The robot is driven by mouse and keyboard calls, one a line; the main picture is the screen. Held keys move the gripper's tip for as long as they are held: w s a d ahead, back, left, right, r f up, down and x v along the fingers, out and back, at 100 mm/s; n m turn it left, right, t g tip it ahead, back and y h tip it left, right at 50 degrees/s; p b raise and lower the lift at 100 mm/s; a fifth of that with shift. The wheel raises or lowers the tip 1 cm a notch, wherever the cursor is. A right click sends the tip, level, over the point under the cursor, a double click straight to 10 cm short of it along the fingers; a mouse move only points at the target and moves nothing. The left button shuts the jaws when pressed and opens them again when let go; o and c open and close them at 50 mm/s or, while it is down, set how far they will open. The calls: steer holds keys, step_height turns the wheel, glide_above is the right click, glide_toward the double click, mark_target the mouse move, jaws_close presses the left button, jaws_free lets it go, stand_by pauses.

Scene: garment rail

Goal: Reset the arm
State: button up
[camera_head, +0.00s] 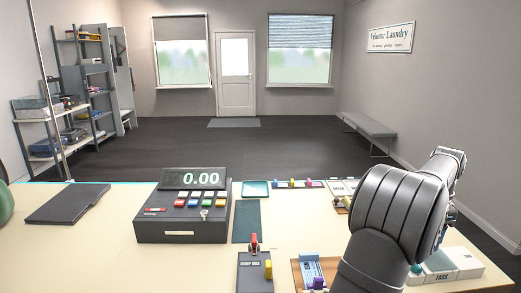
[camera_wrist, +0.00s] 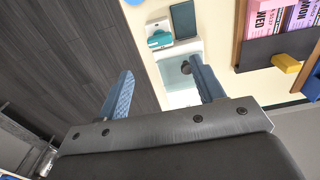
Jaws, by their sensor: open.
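My arm rises from the lower right in the head view, its large dark wrist part above the right side of the counter (camera_head: 110,255). In the wrist view my gripper (camera_wrist: 162,92) has its two blue fingers spread wide apart with nothing between them. The left finger is over the dark floor and the right finger overlaps a white box on the counter. In the head view the arm hides the fingertips' surroundings, and I cannot make out the fingers clearly there.
A till (camera_head: 182,215) reading 0.00 stands mid-counter. A dark flat pad (camera_head: 68,204) lies left. A teal tray (camera_head: 256,188) is behind the till's right. A blue-labelled item (camera_head: 311,268) and a white tags box (camera_head: 445,265) flank my arm. A thin upright pole (camera_head: 48,90) stands left.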

step_height(320, 180, up, 8)
step_height(320, 180, down, 17)
steer(key=shift+f, duration=0.55)
steer(key=n, duration=0.3)
steer(key=shift+r, duration=0.1)
step_height(320, 180, up, 17)
steer(key=f+m, duration=0.2)
steer(key=f, duration=0.2)
steer(key=f+m, duration=0.2)
steer(key=f, duration=0.2)
steer(key=f+m, duration=0.2)
steer(key=f, duration=0.2)
steer(key=shift+w+d, duration=0.2)
steer(key=shift+d, duration=0.05)
steer(key=shift+o, duration=0.5)
